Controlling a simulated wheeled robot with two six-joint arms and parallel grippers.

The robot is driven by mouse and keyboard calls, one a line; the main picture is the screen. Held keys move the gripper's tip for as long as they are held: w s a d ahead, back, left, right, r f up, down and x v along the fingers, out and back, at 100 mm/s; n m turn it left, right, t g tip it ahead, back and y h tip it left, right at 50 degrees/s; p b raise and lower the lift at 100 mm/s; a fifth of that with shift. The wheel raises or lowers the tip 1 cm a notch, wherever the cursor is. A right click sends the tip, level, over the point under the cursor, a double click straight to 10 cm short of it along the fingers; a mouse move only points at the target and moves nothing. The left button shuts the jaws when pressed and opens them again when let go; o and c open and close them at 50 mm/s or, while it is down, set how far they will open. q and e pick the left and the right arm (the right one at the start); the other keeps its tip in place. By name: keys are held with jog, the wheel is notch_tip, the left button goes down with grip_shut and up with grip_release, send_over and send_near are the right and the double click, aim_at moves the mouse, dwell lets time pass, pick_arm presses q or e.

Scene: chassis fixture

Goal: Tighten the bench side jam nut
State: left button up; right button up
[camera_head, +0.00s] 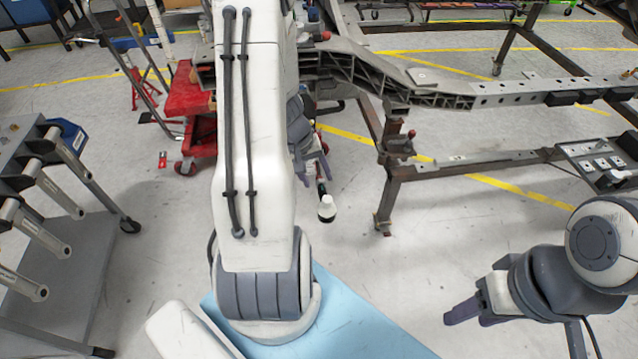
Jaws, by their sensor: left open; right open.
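The chassis fixture (440,95), a grey metal frame on brown legs, stands across the back right. I cannot make out the jam nut; it is too small or hidden. My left arm rises through the middle and covers part of the frame's left end. My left gripper (317,163) is mostly behind that arm, in front of and below the frame's left part; its jaws are open and I see nothing held. My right gripper (466,312) is low at the right, open and empty, well apart from the frame.
A grey cart with tube-like holders (50,200) stands at the left. A red wheeled stand (190,105) is behind my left arm. A small black and white item (327,208) shows below my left gripper. Open floor lies between the frame and my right gripper.

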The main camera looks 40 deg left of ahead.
pick_arm(q)
jog(key=shift+x, duration=1.1)
grip_shut()
jog(key=shift+b, duration=0.45)
jog(key=shift+s+a+f+t+h+b, duration=0.3)
jog(key=shift+t+h+b, duration=1.45)
jog(key=shift+b, duration=2.5)
jog(key=shift+s+a+f+t+h+b, duration=0.1)
jog(key=shift+f+t+h+b, duration=0.3)
jog(key=shift+t+h+b, duration=2.65)
jog(key=shift+s+a+f+t+b, duration=0.3)
jog(key=shift+t+b, duration=0.6)
jog(key=shift+b, duration=4.6)
jog(key=shift+w+d, duration=0.1)
jog(key=shift+d, duration=0.05)
